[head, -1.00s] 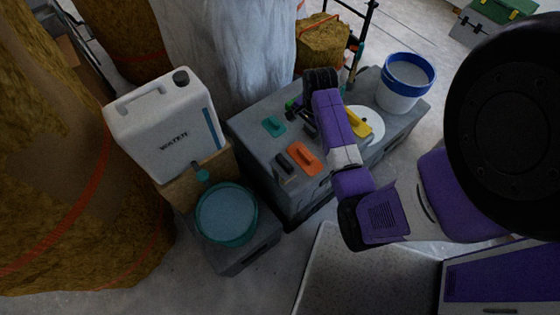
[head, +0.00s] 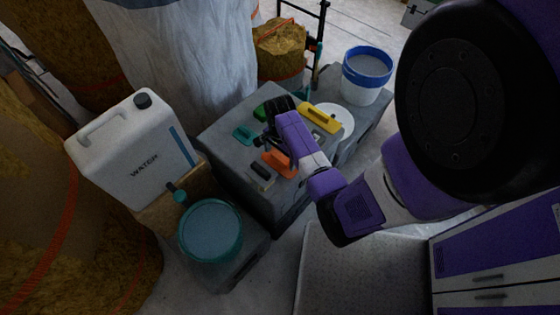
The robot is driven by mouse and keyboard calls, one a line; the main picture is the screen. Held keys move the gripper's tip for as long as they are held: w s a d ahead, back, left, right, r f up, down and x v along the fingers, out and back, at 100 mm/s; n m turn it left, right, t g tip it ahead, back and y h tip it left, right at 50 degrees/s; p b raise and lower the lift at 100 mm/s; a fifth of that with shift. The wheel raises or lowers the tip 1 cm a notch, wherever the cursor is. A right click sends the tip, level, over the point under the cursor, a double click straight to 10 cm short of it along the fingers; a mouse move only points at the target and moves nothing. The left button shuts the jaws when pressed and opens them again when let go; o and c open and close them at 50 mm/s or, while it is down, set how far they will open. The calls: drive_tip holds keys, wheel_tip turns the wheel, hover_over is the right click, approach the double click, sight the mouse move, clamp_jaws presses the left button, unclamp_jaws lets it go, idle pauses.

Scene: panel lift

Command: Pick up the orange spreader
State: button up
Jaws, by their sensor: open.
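The orange spreader (head: 278,163) lies on top of the grey case in the middle of the head view, with its raised grip upward. My arm covers part of its right side. My gripper (head: 261,140) is open and looks empty. It hangs at the far left side of the orange spreader, between it and the teal spreader (head: 243,135). Its fingers are small and dark here, and I cannot tell whether they touch anything.
A dark-handled tool (head: 262,172) lies left of the orange spreader. A yellow tool (head: 321,118), a white disc (head: 341,121) and a blue-rimmed bucket (head: 367,78) are to the right. A water jug (head: 132,150) and a teal basin (head: 210,231) stand left of the grey case (head: 222,153).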

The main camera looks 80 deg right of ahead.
sight(280, 158)
drive_tip(key=c, duration=1.5)
drive_tip(key=shift+r, duration=0.2)
drive_tip(key=shift+r+p, duration=1.95)
drive_tip(key=shift+r, duration=7.95)
